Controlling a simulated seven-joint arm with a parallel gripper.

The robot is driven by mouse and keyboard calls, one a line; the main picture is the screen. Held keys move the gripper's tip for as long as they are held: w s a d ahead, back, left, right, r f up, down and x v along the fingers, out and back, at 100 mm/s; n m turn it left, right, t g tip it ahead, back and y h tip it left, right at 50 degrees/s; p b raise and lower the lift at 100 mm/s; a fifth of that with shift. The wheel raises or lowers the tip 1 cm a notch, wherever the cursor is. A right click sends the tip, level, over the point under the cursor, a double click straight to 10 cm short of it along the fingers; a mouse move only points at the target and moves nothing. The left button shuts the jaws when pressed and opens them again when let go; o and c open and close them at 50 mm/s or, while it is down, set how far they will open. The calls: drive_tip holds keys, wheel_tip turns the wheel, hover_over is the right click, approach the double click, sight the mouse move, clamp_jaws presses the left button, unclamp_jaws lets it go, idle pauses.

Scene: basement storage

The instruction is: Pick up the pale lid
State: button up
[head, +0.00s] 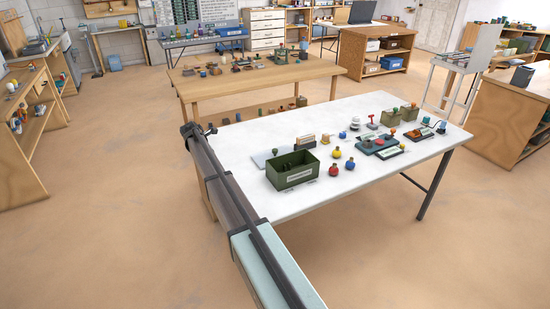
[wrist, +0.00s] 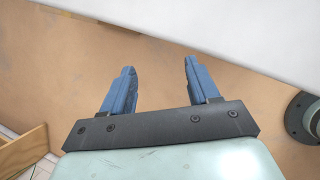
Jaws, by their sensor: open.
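A pale flat piece (head: 262,158), which looks like the lid, lies on the white table (head: 240,200) at its left part, behind a dark green open box (head: 291,172). The box partly hides it. My gripper (wrist: 159,66) shows in the wrist view with two blue fingers spread apart and nothing between them. It is over the brown floor, beside a white edge at the top right that looks like the table's. The lid is not in the wrist view. In the head view my arm runs along the table's left side, and the fingers cannot be made out.
Red, yellow and blue knobbed pieces (head: 335,170) stand right of the green box. Small trays (head: 388,152) and olive bins (head: 390,118) are farther right. The table's front left is bare. A wooden table (head: 200,87) with small parts stands behind.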

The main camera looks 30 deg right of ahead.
drive_tip(key=d+r+m+g+y, duration=0.1)
drive_tip(key=d+r, duration=0.2)
drive_tip(key=d, duration=0.4)
drive_tip(key=d+r+m+g, duration=0.1)
drive_tip(key=d+r, duration=0.3)
drive_tip(key=d, duration=0.3)
wheel_tip(320, 180, up, 6)
drive_tip(key=m+g+y, duration=0.1)
drive_tip(key=m+y, duration=0.1)
drive_tip(key=m, duration=0.1)
hover_over(275, 150)
wheel_tip(275, 150, down, 14)
drive_tip(key=shift+w+r, duration=0.15)
drive_tip(key=shift+r, duration=0.1)
clamp_jaws()
